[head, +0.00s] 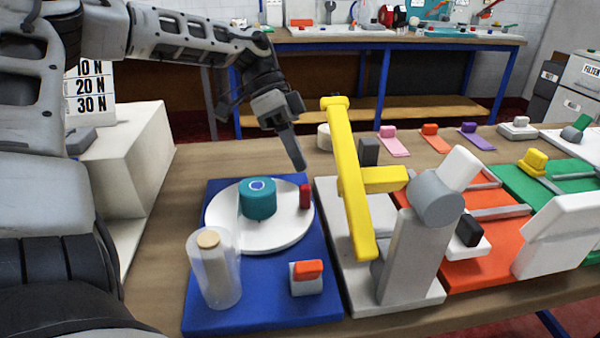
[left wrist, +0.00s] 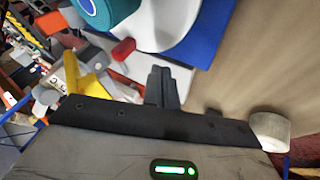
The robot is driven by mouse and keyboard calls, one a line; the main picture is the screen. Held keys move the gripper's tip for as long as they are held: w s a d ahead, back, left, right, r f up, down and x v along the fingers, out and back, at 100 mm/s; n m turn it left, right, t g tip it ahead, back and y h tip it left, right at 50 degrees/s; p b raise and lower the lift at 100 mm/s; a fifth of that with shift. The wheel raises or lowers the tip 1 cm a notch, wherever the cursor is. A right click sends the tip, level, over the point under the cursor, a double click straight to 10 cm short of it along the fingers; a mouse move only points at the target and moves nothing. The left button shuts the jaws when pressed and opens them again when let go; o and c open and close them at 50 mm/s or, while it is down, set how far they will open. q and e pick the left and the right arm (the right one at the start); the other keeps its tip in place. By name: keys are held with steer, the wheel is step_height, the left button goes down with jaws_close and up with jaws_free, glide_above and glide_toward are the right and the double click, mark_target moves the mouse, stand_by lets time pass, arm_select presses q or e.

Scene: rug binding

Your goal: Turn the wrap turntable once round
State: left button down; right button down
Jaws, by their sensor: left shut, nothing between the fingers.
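The wrap turntable is a round white disc (head: 225,233) on a blue base (head: 195,310) at left-centre in the head view. A teal roll (head: 258,203) stands on the disc, and a red peg (head: 305,197) rises near its right rim. My left gripper (head: 300,165) is shut and empty, pointing down above and behind the red peg, apart from it as far as I can see. In the left wrist view the shut fingers (left wrist: 162,88) show below the disc (left wrist: 160,22), with the red peg (left wrist: 123,50) and teal roll (left wrist: 106,8) beyond. My right gripper is not in view.
A clear cylinder with a wooden top (head: 213,275) and a red-topped block (head: 307,278) sit on the blue base. A yellow lever (head: 352,190) on a grey stand (head: 407,262) rises just right. Bare bench lies behind the turntable.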

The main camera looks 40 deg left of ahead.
arm_select(q)
steer(key=shift+s+d+f, duration=0.15)
steer(key=shift+s+d, duration=0.55)
steer(key=shift+d, duration=0.15)
steer(key=shift+s+d+f, duration=0.1)
steer(key=shift+s+d, duration=0.55)
steer(key=shift+d, duration=0.15)
